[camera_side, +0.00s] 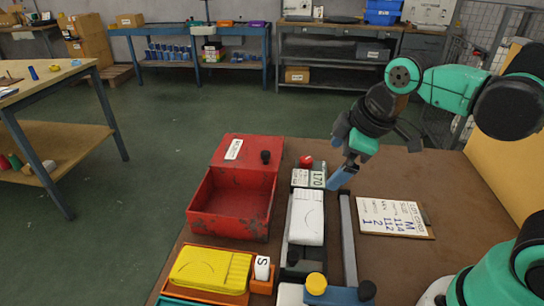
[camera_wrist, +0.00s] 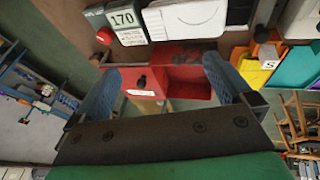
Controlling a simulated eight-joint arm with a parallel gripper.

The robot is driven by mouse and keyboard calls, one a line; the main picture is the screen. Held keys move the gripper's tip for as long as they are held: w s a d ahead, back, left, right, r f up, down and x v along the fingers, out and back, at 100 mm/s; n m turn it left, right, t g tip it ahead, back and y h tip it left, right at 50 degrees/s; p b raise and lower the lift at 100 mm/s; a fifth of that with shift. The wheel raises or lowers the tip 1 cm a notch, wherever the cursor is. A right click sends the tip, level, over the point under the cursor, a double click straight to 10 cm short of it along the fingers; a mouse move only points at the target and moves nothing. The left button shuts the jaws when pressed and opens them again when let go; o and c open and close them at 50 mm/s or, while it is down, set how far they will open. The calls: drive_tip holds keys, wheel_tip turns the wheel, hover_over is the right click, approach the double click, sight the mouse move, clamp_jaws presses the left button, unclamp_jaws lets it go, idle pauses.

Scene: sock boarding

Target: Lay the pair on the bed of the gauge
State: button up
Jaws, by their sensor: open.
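A folded white pair (camera_side: 306,220) lies lengthwise on the bed of the gauge, just in front of the display (camera_side: 317,179) reading 170. It also shows at the top of the wrist view (camera_wrist: 190,18), partly cut off by the frame. A grey rail (camera_side: 347,240) runs along the bed's right side, and a blue block (camera_side: 335,295) with a yellow knob stands at its near end. My gripper (camera_side: 344,172) is above the far end of the gauge, right of the display and apart from the pair. In the wrist view its blue fingers (camera_wrist: 162,68) are spread with nothing between them.
An open red box (camera_side: 232,233) stands left of the gauge. An orange tray (camera_side: 208,289) marked S holds a yellow pair (camera_side: 210,268) at near left. A clipboard (camera_side: 395,217) lies right of the rail. A red button (camera_side: 305,161) is behind the display.

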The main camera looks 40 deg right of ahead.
drive_tip(key=m, duration=0.2)
drive_tip(key=m+t, duration=0.1)
drive_tip(key=m, duration=0.2)
drive_tip(key=s+d+m+t, duration=0.1)
drive_tip(key=m, duration=0.2)
drive_tip(key=shift+f, duration=0.2)
